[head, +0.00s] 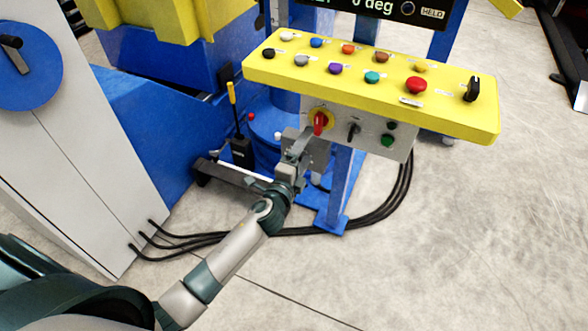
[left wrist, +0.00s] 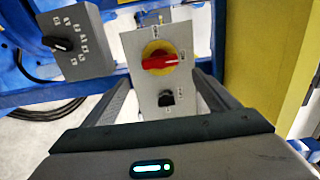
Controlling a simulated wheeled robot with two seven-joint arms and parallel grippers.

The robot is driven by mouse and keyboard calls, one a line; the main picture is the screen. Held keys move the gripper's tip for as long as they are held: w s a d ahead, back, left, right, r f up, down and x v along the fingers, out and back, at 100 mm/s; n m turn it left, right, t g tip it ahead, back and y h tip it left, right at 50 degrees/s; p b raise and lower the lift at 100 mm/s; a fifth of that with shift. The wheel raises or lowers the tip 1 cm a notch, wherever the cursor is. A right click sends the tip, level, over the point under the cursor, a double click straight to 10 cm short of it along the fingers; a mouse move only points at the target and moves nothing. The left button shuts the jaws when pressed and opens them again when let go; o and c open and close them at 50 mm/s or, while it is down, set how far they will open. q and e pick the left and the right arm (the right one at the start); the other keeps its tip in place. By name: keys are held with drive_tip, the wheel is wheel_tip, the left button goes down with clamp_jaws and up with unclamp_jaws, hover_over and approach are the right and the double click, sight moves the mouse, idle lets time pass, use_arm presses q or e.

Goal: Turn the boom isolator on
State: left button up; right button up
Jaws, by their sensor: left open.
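A red rotary handle (head: 319,122) on a yellow disc is mounted on the grey panel (head: 345,137) under the yellow console. In the head view the handle stands roughly upright. It also shows in the left wrist view (left wrist: 160,62), lying across the picture. Its label is too small to read, so I cannot tell for sure that it is the boom isolator. My left gripper (head: 308,138) is just in front of the panel. In the left wrist view its two fingers (left wrist: 164,84) are apart, with the red handle ahead between their tips. Contact cannot be told. My right gripper is not seen.
A black switch (head: 353,131) and a green button (head: 387,140) sit beside the red handle. The yellow console (head: 450,111) with several coloured buttons overhangs the panel. A grey selector box (left wrist: 70,42) is close to the gripper. Black cables (head: 285,231) lie on the floor.

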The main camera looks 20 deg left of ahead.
use_arm(q)
drive_tip(key=s, duration=0.7)
drive_tip(key=shift+s+a+b, duration=0.15)
drive_tip(key=shift+s+b, duration=0.2)
drive_tip(key=shift+s, duration=0.05)
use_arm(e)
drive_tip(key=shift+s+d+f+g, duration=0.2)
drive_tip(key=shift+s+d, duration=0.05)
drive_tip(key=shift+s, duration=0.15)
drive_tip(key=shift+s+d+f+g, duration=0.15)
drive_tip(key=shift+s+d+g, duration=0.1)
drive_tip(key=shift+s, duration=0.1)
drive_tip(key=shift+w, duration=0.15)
